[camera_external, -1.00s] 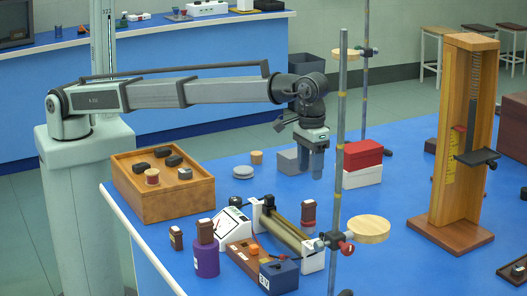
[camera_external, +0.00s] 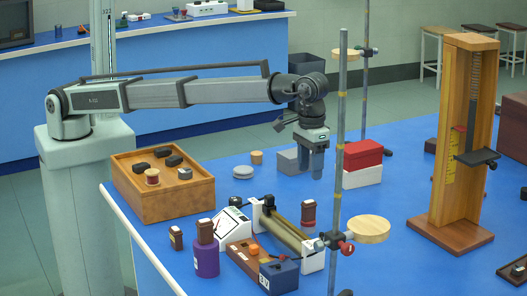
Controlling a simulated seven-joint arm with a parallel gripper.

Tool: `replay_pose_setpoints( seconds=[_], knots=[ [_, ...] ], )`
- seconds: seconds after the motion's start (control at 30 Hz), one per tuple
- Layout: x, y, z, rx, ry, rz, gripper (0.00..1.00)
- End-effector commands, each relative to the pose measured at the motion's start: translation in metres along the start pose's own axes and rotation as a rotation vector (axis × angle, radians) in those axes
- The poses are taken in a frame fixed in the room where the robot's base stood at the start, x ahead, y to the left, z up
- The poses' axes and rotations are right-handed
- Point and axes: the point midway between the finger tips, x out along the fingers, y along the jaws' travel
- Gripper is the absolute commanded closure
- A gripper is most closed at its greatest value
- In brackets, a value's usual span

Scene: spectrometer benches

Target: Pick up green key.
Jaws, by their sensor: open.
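I cannot make out a green key anywhere in the external view; it may be hidden or too small to tell. My gripper (camera_external: 317,172) points down over the blue bench (camera_external: 225,190), between a grey block and the metal stand rod. Its fingers are small in the picture and appear empty. It is open.
A wooden tray (camera_external: 163,201) with black blocks stands at the left. A stand rod (camera_external: 341,120) rises close to my gripper. A red box (camera_external: 363,154) lies on a white one. A grey block (camera_external: 287,161) is beside my gripper. Instruments (camera_external: 290,238) crowd the front; a wooden scale stand (camera_external: 462,215) is right.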

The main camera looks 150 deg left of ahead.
Motion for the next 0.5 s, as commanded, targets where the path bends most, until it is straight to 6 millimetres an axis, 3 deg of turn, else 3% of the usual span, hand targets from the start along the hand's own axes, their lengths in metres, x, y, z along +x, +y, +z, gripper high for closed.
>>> replay_pose_setpoints(
  seconds=[0.13,0.23,0.5],
  knots=[
    [0.0000,0.0000,0.0000,0.000,0.000,0.000,0.48],
    [0.0000,0.0000,0.0000,0.000,0.000,0.000,0.56],
    [0.0001,-0.0043,-0.0046,0.000,0.000,0.000,0.56]
  ],
)
